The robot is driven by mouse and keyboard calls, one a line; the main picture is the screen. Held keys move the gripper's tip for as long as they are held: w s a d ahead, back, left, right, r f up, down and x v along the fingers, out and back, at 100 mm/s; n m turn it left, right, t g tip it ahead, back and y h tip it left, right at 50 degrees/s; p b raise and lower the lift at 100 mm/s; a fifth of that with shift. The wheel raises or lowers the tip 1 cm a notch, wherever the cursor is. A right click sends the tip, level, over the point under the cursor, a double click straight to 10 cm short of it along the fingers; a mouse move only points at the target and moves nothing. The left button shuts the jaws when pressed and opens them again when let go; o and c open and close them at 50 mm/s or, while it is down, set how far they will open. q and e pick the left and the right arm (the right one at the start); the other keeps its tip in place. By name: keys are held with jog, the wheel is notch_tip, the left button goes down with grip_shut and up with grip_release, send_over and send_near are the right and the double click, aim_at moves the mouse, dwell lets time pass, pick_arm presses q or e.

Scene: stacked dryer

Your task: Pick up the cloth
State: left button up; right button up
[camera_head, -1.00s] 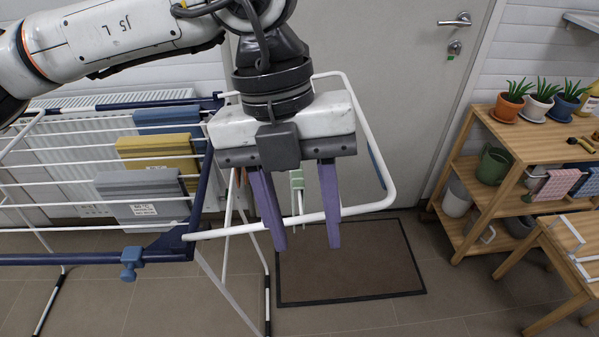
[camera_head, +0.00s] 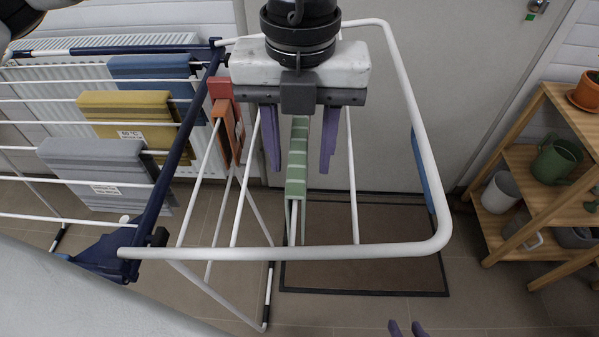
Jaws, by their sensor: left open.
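My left gripper (camera_head: 300,168) points down over the side wing of the drying rack. Its two purple fingers are apart, one on each side of a green striped cloth (camera_head: 297,180) in this view. I cannot tell whether they touch it. The green cloth hangs folded over the wing's white rods, its top end hidden behind the gripper. An orange-red cloth (camera_head: 222,110) hangs just left of it, and a blue cloth (camera_head: 422,165) hangs on the wing's right bar. Only two purple tips of my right gripper (camera_head: 406,329) show at the bottom edge, a small gap between them.
The rack's white wing frame (camera_head: 440,215) surrounds my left gripper. Blue (camera_head: 150,70), yellow (camera_head: 125,105) and grey (camera_head: 90,165) cloths hang on the main rack. A wooden shelf (camera_head: 530,180) with pots stands right. A doormat (camera_head: 365,270) lies below on the floor.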

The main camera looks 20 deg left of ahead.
pick_arm(q)
notch_tip(320, 180, down, 6)
jog(key=shift+s, duration=0.35)
jog(key=shift+c, duration=0.2)
grip_shut()
